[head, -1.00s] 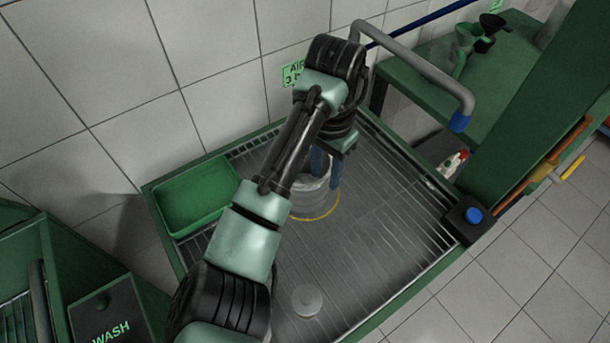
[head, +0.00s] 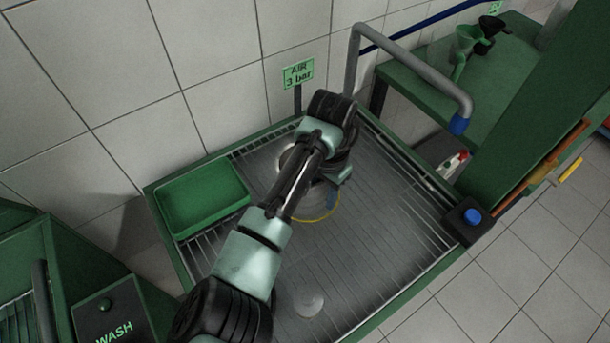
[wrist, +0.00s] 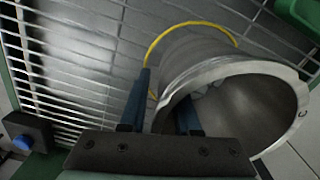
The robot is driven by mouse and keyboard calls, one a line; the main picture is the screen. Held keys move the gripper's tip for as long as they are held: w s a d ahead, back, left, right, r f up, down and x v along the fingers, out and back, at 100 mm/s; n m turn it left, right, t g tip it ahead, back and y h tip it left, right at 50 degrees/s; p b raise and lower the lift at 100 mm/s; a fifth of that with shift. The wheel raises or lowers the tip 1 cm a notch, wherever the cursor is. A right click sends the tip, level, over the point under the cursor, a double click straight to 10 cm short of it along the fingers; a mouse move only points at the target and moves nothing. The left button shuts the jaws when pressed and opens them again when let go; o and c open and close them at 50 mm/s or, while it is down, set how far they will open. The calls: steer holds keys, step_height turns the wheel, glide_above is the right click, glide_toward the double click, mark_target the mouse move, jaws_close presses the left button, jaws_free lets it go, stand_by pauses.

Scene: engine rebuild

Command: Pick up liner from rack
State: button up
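The liner is a grey metal cylinder standing on the rack (head: 390,235), with a yellow ring (head: 322,219) around its base. In the head view my arm hides most of it. In the wrist view the liner (wrist: 192,50) shows its open top and rim at the right. My gripper (wrist: 164,95) is down at the liner's near wall. One blue finger is outside the wall and the other appears inside the bore. The fingers stand apart with the wall between them, and a gap shows beside the outer finger. I see no firm grip.
A green tray (head: 203,196) sits at the rack's left. A small pale round piece (head: 308,304) lies near the front. A grey pipe with a blue end (head: 460,124) arches over the back right. A blue-button box (head: 470,217) is at the right edge. The rack's right side is clear.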

jaws_close()
steer(key=shift+r, duration=0.1)
stand_by(1.1)
